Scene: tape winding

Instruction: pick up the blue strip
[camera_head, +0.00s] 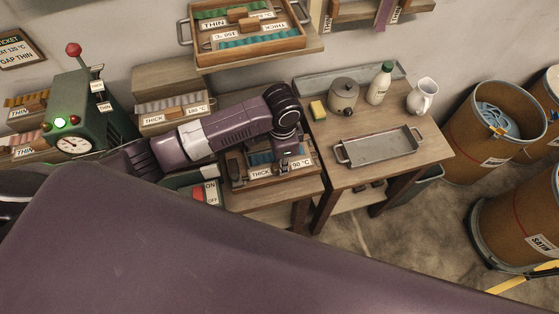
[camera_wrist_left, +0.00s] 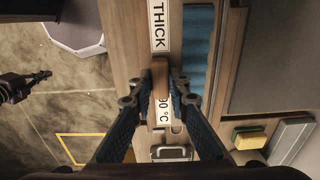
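The blue strip (camera_wrist_left: 197,50) lies ridged in a wooden tray (camera_head: 240,183) labelled THICK and 90 °C; the strip also shows in the head view (camera_head: 262,158), partly hidden by my left arm. In the left wrist view a small wooden handle (camera_wrist_left: 160,78) stands on the tray's label edge. My left gripper (camera_wrist_left: 160,88) is over that edge, with one finger on each side of the handle and small gaps visible. The strip is beyond the right finger, not between the fingers. A dark shape that looks like my right gripper (camera_wrist_left: 25,85) shows at the left; its fingers are unclear.
A side table right of the tray holds a yellow sponge (camera_head: 318,110), a pot (camera_head: 343,96), a bottle (camera_head: 379,84), a jug (camera_head: 422,97) and an empty metal tray (camera_head: 380,150). A green machine (camera_head: 72,122) stands left. Fibre drums (camera_head: 487,150) stand at the right.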

